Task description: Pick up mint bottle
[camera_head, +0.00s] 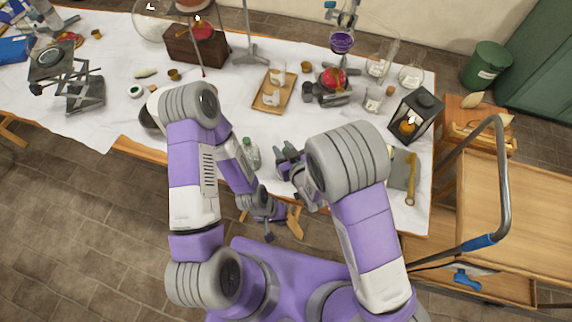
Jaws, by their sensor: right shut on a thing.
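A small greenish bottle (251,154) with a pale label, which looks like the mint bottle, is near the front edge of the white-covered table, just right of my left forearm. My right gripper (283,163) is to the right of this bottle, over the table's front part. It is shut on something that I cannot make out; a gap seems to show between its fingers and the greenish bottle. My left gripper (268,222) hangs low in front of the table edge, below the bottle in the picture. Its fingers are too small and dark to read.
The white-covered table (215,110) holds a wooden tray (262,104) with glassware, a black lantern (414,116), a lab jack (80,90) and a wooden box (195,45). A wooden cart (510,195) with a metal handle stands at the right.

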